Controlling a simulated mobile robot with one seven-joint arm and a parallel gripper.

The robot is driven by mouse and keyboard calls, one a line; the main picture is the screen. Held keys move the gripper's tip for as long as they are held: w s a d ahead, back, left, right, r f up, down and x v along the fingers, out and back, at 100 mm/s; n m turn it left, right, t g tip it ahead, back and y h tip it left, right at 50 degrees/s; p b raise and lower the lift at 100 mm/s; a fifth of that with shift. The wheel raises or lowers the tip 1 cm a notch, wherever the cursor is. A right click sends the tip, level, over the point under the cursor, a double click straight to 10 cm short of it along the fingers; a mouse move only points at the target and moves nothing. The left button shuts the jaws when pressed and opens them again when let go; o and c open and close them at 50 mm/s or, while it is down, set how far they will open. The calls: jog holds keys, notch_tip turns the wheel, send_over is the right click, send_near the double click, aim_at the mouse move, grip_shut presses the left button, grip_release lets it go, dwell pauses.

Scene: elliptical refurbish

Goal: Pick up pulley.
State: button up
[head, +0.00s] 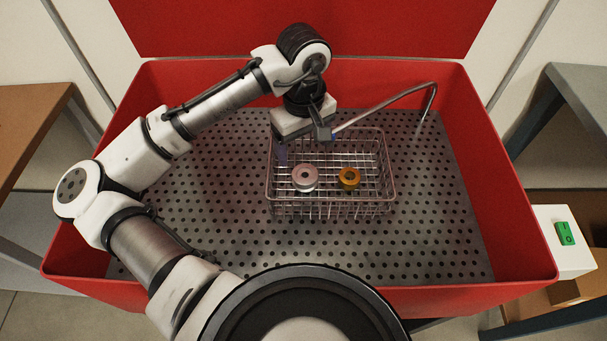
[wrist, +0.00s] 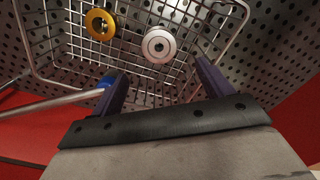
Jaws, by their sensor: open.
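Two round parts with central holes lie in a wire basket (head: 390,200). One is a silver disc (head: 305,177), also in the wrist view (wrist: 159,46). The other is an orange-gold ring (head: 349,178), left of the silver disc in the wrist view (wrist: 100,24). I cannot tell for sure which one is the pulley; the silver disc looks like a wheel. My gripper (head: 300,146) is over the back left of the basket, open and empty. In the wrist view its two dark fingers (wrist: 160,70) stand apart, with the silver disc ahead between their lines.
The basket stands on the perforated grey floor of a red-walled basin (head: 100,235). A curved metal pipe (head: 390,103) with a blue tip ends close beside my gripper. The basket's wire walls surround both parts. The perforated floor around the basket is clear.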

aim_at(305, 174)
notch_tip(305, 174, down, 4)
jog(key=shift+r, duration=0.2)
jog(key=shift+s+d+f+p, duration=0.1)
jog(key=shift+s+f+p, duration=0.05)
jog(key=shift+f, duration=1.2)
jog(key=shift+s+d+f+p, duration=0.1)
jog(key=shift+f+p, duration=0.05)
jog(key=shift+f, duration=1.2)
jog(key=c, duration=1.1)
jog(key=shift+r, duration=0.1)
